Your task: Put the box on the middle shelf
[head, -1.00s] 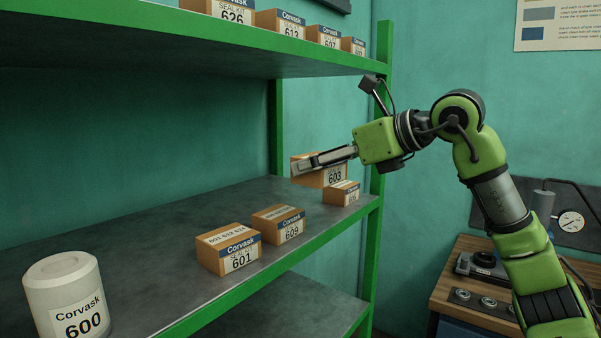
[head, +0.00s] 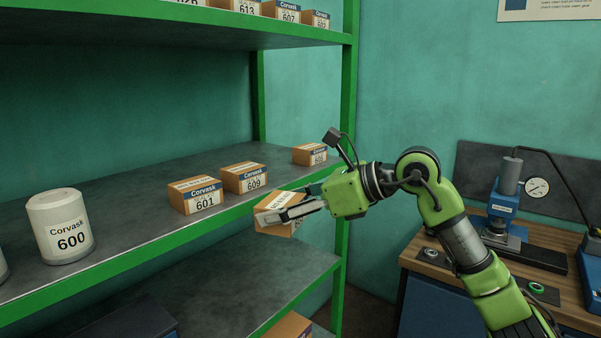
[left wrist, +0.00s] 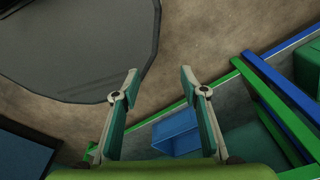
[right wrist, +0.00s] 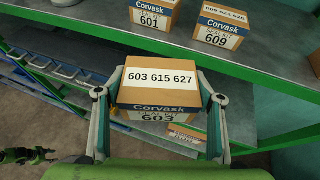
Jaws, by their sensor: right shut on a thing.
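My right gripper (head: 297,213) is shut on a brown Corvask box (head: 268,209), held in front of the middle shelf's front edge. In the right wrist view the box (right wrist: 160,88) sits between both fingers (right wrist: 160,98), its top label reading 603 615 627 and its front 603. The middle shelf (head: 130,212) carries box 601 (head: 196,195), box 609 (head: 243,178) and a smaller box (head: 309,155) at its right end. My left gripper (left wrist: 160,85) shows only in the left wrist view, fingers apart with nothing between them, above the floor.
A white container marked 600 (head: 60,226) stands on the middle shelf's left part. A green upright (head: 347,130) bounds the shelf's right end. The top shelf (head: 190,32) holds several boxes. A lower shelf (head: 215,285) and a wooden workbench (head: 450,262) are nearby.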

